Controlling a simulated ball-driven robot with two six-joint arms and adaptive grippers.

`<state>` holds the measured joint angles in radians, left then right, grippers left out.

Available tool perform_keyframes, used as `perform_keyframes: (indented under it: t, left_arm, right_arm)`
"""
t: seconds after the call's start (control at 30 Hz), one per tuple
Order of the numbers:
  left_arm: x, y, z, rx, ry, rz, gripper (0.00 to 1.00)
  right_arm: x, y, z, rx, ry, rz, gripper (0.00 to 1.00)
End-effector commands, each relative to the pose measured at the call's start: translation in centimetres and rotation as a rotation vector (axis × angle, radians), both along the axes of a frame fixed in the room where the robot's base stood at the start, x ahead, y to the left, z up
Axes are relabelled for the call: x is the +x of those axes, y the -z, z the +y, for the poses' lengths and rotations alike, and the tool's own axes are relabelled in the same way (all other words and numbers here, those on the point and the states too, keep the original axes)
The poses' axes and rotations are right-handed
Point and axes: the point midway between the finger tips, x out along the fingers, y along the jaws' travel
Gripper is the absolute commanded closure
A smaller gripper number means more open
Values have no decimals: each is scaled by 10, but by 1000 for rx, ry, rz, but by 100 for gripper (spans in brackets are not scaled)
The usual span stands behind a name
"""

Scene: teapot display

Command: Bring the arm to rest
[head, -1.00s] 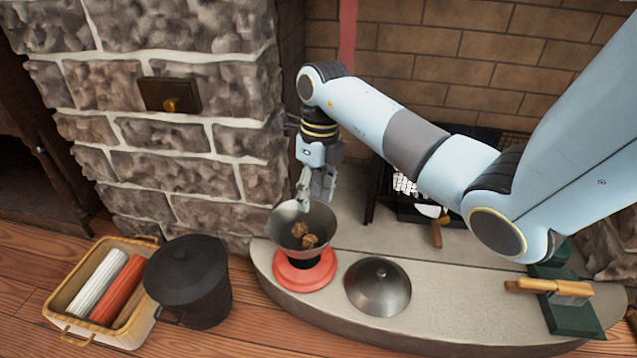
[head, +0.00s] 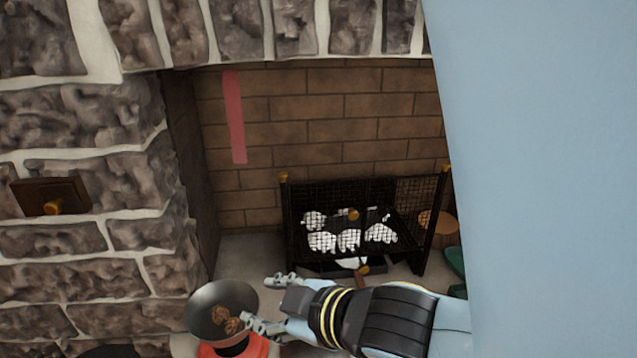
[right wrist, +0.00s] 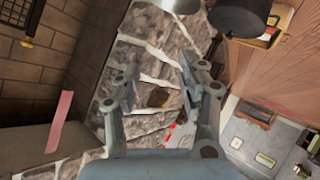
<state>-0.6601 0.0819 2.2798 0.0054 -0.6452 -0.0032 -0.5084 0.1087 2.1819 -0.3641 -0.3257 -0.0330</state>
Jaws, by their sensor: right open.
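My right gripper (head: 262,303) is open in the lower middle of the head view, its fingers pointing left. It appears just above and right of a metal bowl (head: 205,298) in the picture. In the right wrist view its two fingers (right wrist: 160,75) are spread with nothing between them. My right arm's pale blue link covers the right side of the head view. My left gripper is not in view.
The bowl holds brown lumps (head: 232,325) and sits on a red base (head: 252,346). A black mesh fire screen (head: 400,205) with white lumps behind it stands in the brick fireplace. A stone wall (head: 110,240) rises at left. A dark pot (right wrist: 240,15) shows in the right wrist view.

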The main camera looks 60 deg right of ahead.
Motion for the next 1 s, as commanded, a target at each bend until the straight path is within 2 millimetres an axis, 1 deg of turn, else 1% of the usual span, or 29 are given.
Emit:
perform_keyframes:
  t: [0.03, 0.1, 0.2, 0.23, 0.33, 0.87, 0.93, 1.0]
  left_arm:
    - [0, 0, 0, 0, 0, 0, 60]
    - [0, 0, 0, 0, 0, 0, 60]
    - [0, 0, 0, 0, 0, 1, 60]
    - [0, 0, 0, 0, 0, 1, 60]
    - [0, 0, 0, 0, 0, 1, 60]
    - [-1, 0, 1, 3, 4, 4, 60]
    - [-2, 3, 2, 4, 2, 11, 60]
    - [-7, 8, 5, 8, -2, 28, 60]
  right_arm:
    - [-28, 14, 3, 100, 65, 104, 58]
    - [-59, 28, 10, 218, 134, 229, 58]
    - [-88, 39, 21, 322, 186, 343, 58]
    - [-92, 40, 23, 339, 194, 361, 58]
    - [-99, 42, 27, 365, 205, 388, 58]
    - [-98, 42, 26, 360, 204, 386, 58]
    - [-100, 44, 24, 358, 207, 393, 58]
    - [-104, 50, 22, 353, 213, 409, 58]
